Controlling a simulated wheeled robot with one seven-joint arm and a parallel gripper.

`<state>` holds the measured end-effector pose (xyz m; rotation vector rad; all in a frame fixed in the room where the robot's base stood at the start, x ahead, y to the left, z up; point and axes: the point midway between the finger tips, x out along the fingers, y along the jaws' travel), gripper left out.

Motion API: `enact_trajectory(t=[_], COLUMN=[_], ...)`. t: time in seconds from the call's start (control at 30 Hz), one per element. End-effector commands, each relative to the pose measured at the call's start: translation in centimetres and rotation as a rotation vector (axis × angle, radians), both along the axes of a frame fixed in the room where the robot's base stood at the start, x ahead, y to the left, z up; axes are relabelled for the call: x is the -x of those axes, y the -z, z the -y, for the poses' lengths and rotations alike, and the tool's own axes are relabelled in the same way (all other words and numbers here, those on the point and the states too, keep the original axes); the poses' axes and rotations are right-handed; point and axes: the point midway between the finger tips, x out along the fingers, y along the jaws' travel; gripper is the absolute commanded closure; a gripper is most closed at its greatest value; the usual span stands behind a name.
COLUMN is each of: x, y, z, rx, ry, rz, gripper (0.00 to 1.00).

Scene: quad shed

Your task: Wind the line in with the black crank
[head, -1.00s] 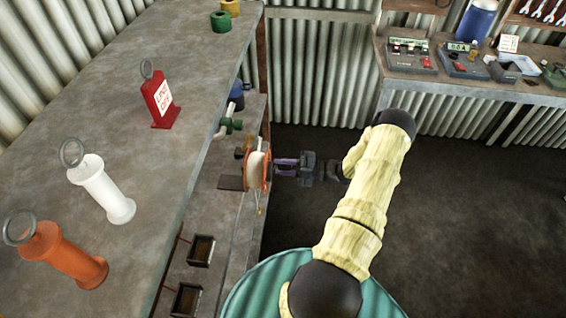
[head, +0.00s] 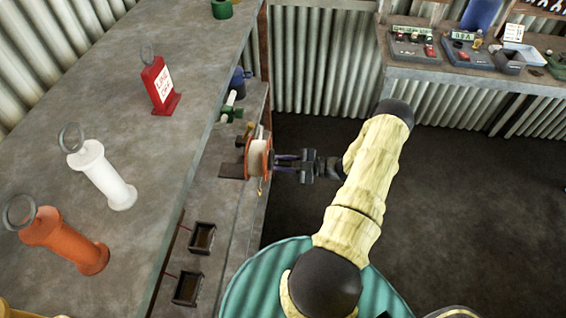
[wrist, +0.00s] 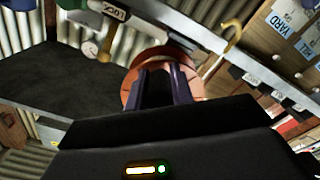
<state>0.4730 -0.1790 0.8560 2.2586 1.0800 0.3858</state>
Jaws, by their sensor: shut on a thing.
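A reel with orange side plates and pale line wound on it (head: 258,158) stands at the edge of the lower shelf in the head view. Its orange disc (wrist: 131,88) also shows behind my fingers in the wrist view. My gripper (head: 277,162) reaches the reel from the right, with its purple fingers pointing left at the disc's face. The fingers also show in the wrist view (wrist: 167,88). My gripper is shut on the black crank, which is mostly hidden between and behind the fingers. A small yellowish piece (head: 261,188) shows below the reel.
The upper bench holds a red tagged stand (head: 158,86), a white handle (head: 103,174) and an orange handle (head: 65,240). Two dark open boxes (head: 201,238) sit on the lower shelf. A second bench (head: 480,82) with devices stands at the back right. The dark floor to the right is clear.

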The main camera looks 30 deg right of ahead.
Motion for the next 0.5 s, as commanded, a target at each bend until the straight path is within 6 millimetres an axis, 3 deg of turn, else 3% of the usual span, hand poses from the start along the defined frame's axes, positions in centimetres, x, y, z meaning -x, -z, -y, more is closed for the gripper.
enact_trajectory(t=[0.13,0.17,0.23,0.5], x=[-0.01,-0.01,-0.01,-0.01], y=[0.05,0.05,0.04,0.00], z=[0.12,0.12,0.11,0.05], rx=[0.003,0.003,0.003,0.002], ry=[0.003,0.003,0.003,0.001], rz=[-0.001,-0.001,0.000,0.001], gripper=[1.00,0.71,0.57,0.55])
